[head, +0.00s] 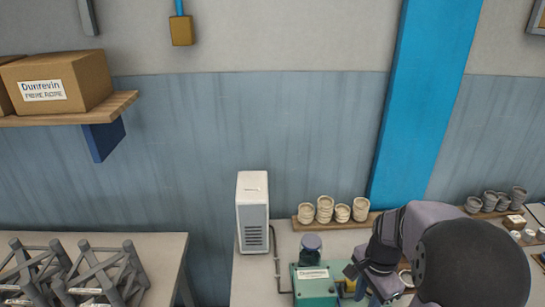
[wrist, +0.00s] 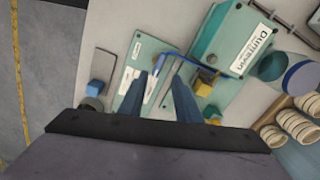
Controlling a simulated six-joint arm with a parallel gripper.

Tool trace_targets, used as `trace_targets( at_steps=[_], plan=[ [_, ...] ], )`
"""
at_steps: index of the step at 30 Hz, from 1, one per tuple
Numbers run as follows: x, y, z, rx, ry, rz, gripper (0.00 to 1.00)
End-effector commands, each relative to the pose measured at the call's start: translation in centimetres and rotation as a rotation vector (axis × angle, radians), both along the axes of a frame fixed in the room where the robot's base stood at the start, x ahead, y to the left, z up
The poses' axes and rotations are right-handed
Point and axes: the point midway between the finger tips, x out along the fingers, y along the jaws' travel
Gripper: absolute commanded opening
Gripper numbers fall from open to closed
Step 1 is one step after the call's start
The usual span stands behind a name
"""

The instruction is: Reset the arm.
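My gripper (wrist: 168,80) shows in the wrist view as two blue-grey fingers with a gap between them. It is open, and I see nothing held. It is over the work table, near a flat pale green plate with labels (wrist: 143,62) and the green Dunrevin machine (wrist: 218,36). In the head view my arm comes in from the lower right and reaches down beside the green machine (head: 316,288). The fingertips are hard to make out there, partly hidden by my arm and the frame edge.
A white vented box (head: 253,205) stands left of the machine. Stacked cream cups (head: 325,210) stand on a board behind it; grey cups (head: 490,201) are at the right. Grey metal frames (head: 100,270) lie on a left table. A blue column (head: 420,90) rises behind.

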Motion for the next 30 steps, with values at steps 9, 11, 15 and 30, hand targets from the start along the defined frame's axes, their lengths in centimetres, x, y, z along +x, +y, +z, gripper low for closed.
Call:
trace_targets(
  at_steps=[9,11,15,30],
  plan=[
    [-3.7,1.1,-2.2,0.032,0.056,0.652,0.3],
    [-5.1,1.6,-2.5,0.047,0.07,0.768,0.3],
    [-9.3,4.0,-2.7,0.078,0.092,1.045,0.3],
    [-11.2,10.0,0.2,-0.006,0.009,1.306,0.3]
  ],
)
